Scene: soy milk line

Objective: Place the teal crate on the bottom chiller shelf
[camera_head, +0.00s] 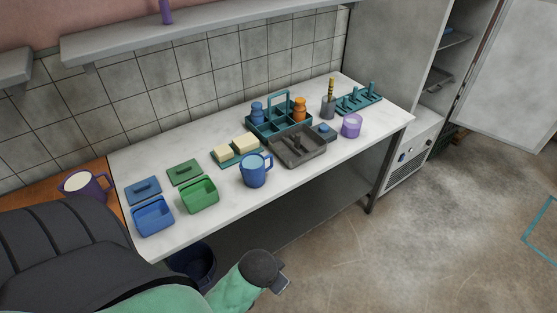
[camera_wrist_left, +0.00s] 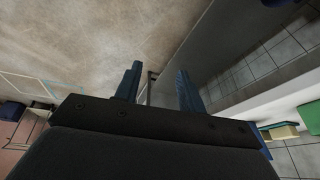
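The teal crate (camera_head: 264,131) stands upright near the back of the white table, with a raised handle and several compartments. Inside, an upper shelf (camera_head: 455,40) and a lower shelf (camera_head: 438,78) show partly; the cabinet side hides the rest. My left gripper shows at the bottom of the head view, low in front of the table and far from the crate. In the left wrist view its fingers (camera_wrist_left: 157,86) are apart and empty.
A grey tray (camera_head: 297,152), blue mug (camera_head: 255,170), purple cup (camera_head: 351,126), teal peg rack (camera_head: 360,98) and grey holder (camera_head: 328,107) surround the crate. Blue (camera_head: 153,215) and green (camera_head: 199,194) tubs stand at left. The floor (camera_head: 420,235) before the chiller is clear.

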